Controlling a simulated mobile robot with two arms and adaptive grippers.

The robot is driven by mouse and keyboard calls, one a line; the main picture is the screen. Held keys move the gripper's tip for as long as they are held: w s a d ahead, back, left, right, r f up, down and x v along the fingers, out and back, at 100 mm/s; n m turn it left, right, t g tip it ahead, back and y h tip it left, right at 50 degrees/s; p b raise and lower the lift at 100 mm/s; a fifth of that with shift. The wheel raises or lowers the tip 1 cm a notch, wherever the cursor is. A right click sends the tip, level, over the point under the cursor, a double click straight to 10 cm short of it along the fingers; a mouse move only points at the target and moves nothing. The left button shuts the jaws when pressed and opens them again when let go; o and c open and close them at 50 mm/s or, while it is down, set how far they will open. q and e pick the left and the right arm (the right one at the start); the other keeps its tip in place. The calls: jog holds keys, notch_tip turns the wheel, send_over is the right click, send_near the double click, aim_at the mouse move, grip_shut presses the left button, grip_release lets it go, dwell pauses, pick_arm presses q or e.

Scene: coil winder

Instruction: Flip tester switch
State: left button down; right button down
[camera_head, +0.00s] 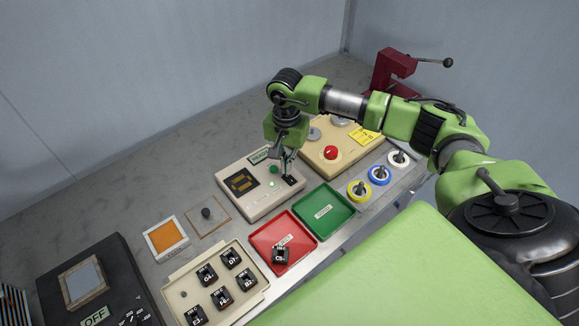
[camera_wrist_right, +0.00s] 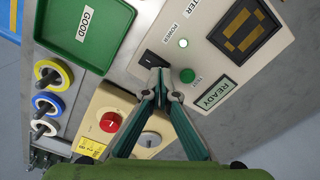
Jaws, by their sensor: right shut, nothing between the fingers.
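The tester (camera_head: 250,205) is a beige box with a dark display, a green button and a small pale green lamp. Its black power switch (camera_wrist_right: 154,60) sits beside the POWER label in the right wrist view. The switch also shows in the head view (camera_head: 291,181). My right gripper (camera_wrist_right: 158,76) is shut and empty, pointing down with its tips at the switch. I cannot tell whether they touch it. A READY label (camera_wrist_right: 216,93) is on the panel. My left gripper is out of view.
A green GOOD tray (camera_head: 322,212) and a red tray (camera_head: 275,232) holding a black part lie in front. A winder with a red knob (camera_head: 331,153) stands right of the tester. Coloured spools (camera_head: 379,175) stand near the edge. A beige tray (camera_head: 258,283) holds several black parts.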

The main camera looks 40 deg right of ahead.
jog(key=shift+f+b, duration=1.05)
jog(key=shift+f, duration=0.1)
dwell(0.8)
jog(key=shift+r, duration=0.2)
jog(key=shift+r+p, duration=1.85)
jog(key=shift+r, duration=1.55)
